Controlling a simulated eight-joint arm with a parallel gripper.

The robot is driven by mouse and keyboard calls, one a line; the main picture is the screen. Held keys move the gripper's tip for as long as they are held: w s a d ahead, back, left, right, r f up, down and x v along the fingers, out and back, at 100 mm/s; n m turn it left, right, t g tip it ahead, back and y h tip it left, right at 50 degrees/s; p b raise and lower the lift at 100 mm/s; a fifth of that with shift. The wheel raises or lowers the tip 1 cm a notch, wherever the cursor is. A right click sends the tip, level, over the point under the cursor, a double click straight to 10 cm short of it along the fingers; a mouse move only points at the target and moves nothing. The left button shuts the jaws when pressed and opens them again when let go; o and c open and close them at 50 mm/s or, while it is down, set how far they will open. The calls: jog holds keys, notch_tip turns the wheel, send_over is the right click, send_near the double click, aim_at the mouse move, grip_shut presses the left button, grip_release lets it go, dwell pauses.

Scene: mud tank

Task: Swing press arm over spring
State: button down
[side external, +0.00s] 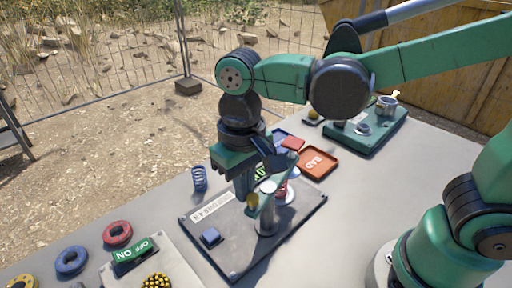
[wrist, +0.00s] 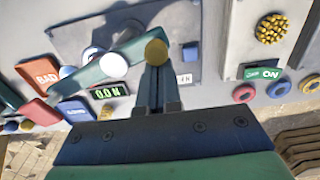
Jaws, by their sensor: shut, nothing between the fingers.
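The green press arm (side external: 279,182) sits on a metal post (side external: 267,219) on the grey press plate (side external: 296,222). I cannot tell whether the arm is directly above the spring. My gripper (side external: 243,198) is shut and empty, its fingertips (wrist: 154,66) close beside the yellow knob; contact is unclear.
A blue spring (side external: 199,179) stands left of the plate. A red BAD tray (side external: 318,163) and a blue tray (wrist: 75,111) lie behind. The display (wrist: 109,92) reads 0.0 N. A blue block (side external: 211,237) is on the plate; a switch box (side external: 135,256) and rings are at front left.

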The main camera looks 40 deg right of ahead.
jog(key=shift+s, duration=0.25)
jog(key=shift+w+a, duration=0.1)
jog(key=shift+w+a+r, duration=0.15)
jog(key=shift+w+a, duration=0.05)
jog(key=shift+w, duration=0.2)
notch_tip(320, 180, up, 7)
dwell(0.6)
